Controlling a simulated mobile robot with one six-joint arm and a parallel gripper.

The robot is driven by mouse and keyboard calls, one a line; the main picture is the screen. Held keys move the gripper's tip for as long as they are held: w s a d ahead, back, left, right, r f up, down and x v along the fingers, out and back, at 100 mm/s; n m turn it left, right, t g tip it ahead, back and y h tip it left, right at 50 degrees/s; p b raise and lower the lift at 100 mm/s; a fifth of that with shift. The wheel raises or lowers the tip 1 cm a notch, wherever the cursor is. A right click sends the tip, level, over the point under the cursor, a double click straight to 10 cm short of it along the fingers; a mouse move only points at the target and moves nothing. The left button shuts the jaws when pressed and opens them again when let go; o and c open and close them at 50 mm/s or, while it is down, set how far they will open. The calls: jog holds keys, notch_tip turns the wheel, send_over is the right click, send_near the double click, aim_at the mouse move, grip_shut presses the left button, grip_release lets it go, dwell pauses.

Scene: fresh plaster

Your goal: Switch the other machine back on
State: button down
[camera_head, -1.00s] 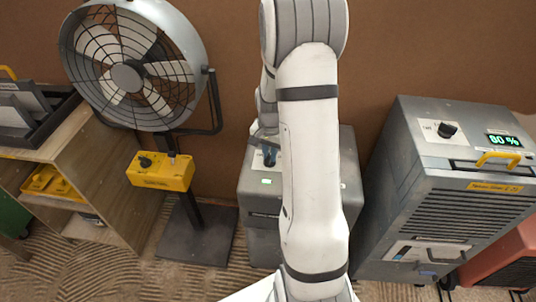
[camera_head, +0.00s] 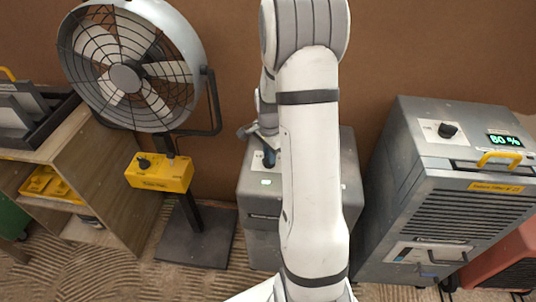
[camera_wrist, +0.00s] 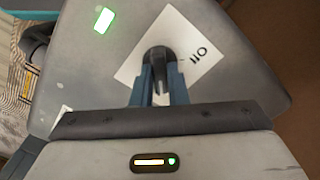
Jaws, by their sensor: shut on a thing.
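A grey middle machine (camera_head: 258,205) stands behind my arm, which hides part of it. Its black rotary knob (camera_wrist: 158,53) sits on a white label (camera_wrist: 190,40) marked "I/O" in the wrist view. My gripper (camera_wrist: 163,82) is shut on this knob, one finger on each side; it also shows in the head view (camera_head: 268,153). A green lamp (camera_wrist: 104,19) is lit on the machine's top. The right grey machine (camera_head: 450,195) has a black knob (camera_head: 447,130) and a lit display (camera_head: 504,140) reading "80 %". The fan (camera_head: 128,75) has a yellow control box (camera_head: 160,173) with a dark knob.
A wooden shelf (camera_head: 95,175) with trays stands at the left. A brown wall (camera_head: 400,45) is close behind the machines. A red object (camera_head: 505,262) is at the lower right. Open patterned floor (camera_head: 110,275) lies in front of the fan and shelf.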

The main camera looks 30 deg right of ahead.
jog(key=shift+w+a+r, duration=0.1)
jog(key=shift+w+a, duration=0.05)
jog(key=c, duration=1.7)
grip_release()
jog(key=shift+o, duration=1.3)
notch_tip(320, 180, up, 8)
jog(key=shift+f, duration=0.15)
